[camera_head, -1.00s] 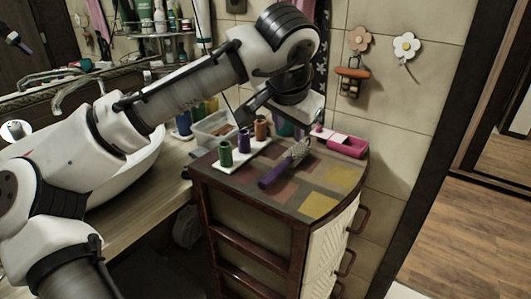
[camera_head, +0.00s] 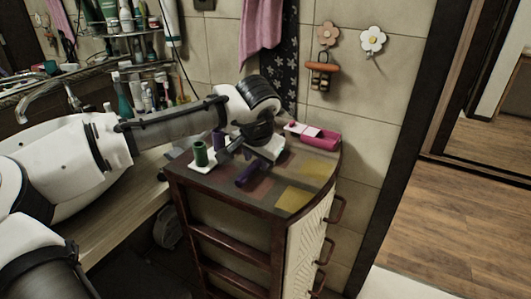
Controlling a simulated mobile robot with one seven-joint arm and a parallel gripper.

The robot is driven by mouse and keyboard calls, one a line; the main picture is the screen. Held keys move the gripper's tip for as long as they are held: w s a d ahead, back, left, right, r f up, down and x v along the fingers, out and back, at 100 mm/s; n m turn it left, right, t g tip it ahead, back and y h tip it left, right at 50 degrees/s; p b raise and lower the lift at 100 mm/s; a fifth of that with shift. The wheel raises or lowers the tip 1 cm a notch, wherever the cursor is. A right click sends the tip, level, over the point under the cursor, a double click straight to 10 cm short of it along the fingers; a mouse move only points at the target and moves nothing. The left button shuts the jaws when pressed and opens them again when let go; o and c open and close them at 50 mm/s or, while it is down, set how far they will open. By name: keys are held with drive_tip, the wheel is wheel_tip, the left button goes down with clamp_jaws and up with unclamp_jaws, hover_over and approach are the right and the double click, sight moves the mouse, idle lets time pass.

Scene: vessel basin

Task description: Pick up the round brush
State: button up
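The round brush (camera_head: 249,173) lies on top of the small wooden cabinet. Its purple handle points to the lower left, and its bristle head is hidden behind my gripper and wrist. My gripper (camera_head: 228,156) is low over the cabinet top, at or just above the brush. The dark finger part shows to the left of the handle. The fingertips are small and partly hidden, so I cannot tell whether they are open or touching the brush.
A green spool (camera_head: 200,154) stands on a white holder left of my gripper, with a purple spool (camera_head: 219,141) behind it. A pink box (camera_head: 321,140) sits at the back right. The cabinet top (camera_head: 308,171) is clear at the right and front.

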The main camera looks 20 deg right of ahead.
drive_tip(key=shift+x, duration=1)
clamp_jaws()
